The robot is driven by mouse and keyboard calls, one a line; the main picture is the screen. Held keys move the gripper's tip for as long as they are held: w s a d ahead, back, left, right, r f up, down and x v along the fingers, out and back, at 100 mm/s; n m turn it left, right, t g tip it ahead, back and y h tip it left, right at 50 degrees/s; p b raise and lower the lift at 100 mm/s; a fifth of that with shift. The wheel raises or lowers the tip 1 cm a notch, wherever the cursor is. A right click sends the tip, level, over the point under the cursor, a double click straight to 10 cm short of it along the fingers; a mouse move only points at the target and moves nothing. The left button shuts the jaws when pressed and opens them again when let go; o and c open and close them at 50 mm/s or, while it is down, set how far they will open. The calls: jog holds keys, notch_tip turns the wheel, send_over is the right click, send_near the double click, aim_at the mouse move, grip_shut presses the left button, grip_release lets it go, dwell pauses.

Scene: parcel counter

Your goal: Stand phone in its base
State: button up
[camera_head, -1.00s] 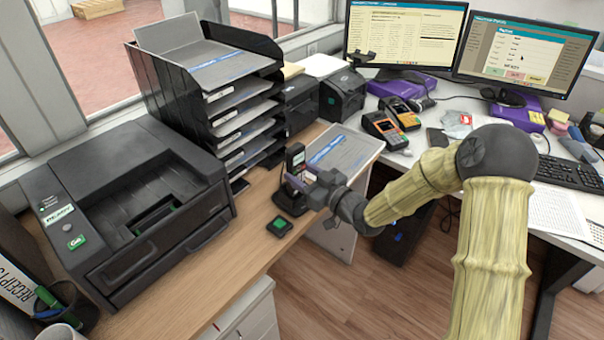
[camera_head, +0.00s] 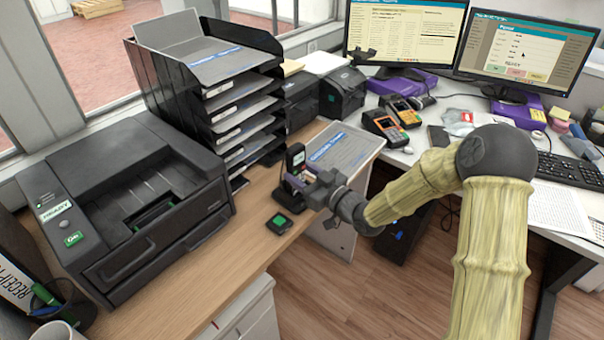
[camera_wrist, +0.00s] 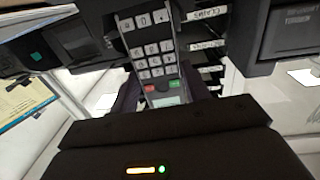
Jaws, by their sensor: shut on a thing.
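The phone (camera_head: 296,156) is a dark handset standing roughly upright near the counter's right edge. In the wrist view its grey keypad (camera_wrist: 155,55) and a small pale screen show between the jaws. My gripper (camera_head: 296,182) is shut on the phone's lower part; its purple finger pads also show in the wrist view (camera_wrist: 165,95). The dark base (camera_head: 284,201) is just below the gripper and mostly hidden by it. I cannot tell whether the phone's lower end touches the base.
A small black box with a green top (camera_head: 279,223) lies just in front of the base. A black tray stack (camera_head: 215,80) stands behind on the left, and a printer (camera_head: 130,205) farther left. A grey document (camera_head: 340,150) lies to the right. Bare wood (camera_head: 225,255) is free in front.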

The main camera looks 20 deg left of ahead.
jog(key=shift+f, duration=0.15)
jog(key=o, duration=1.3)
jog(key=shift+c, duration=0.2)
jog(key=v, duration=1.7)
jog(key=shift+d, duration=0.2)
jog(key=shift+f, duration=0.1)
